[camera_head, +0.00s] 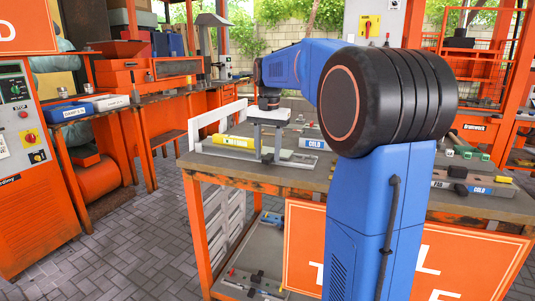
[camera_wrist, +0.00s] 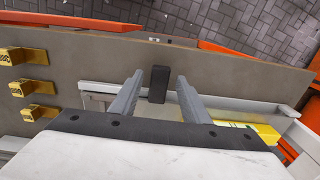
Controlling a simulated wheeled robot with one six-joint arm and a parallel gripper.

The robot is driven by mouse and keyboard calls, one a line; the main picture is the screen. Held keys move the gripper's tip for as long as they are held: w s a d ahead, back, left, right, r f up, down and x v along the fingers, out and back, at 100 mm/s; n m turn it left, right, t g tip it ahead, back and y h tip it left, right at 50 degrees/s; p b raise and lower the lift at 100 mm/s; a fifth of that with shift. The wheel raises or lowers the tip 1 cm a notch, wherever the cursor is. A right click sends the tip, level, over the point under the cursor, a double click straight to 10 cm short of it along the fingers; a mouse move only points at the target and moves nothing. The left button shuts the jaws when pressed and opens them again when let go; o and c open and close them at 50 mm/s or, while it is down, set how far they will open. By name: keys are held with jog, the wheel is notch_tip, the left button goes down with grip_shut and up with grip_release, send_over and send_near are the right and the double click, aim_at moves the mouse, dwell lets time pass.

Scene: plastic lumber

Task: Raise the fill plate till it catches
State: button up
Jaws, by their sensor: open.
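My gripper (camera_head: 266,150) points down over the left end of the workbench, with its two grey fingers apart. In the wrist view my gripper (camera_wrist: 160,80) has its fingers on either side of a small dark block (camera_wrist: 158,84), with gaps to both. The block stands by a long pale metal bar (camera_wrist: 235,111); I cannot tell whether it is a handle of the fill plate. A white angled plate (camera_head: 217,120) stands on the bench left of my gripper. A yellow bar (camera_head: 238,141) lies beside it. I cannot tell for sure which part is the fill plate.
An orange control cabinet (camera_head: 30,150) stands far left.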

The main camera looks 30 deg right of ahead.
jog(key=shift+f, duration=0.25)
grip_shut()
notch_tip(320, 180, up, 9)
jog(key=w+a, duration=0.1)
jog(key=shift+w+f, duration=0.2)
jog(key=shift+w, duration=0.1)
jog(key=shift+a, duration=0.15)
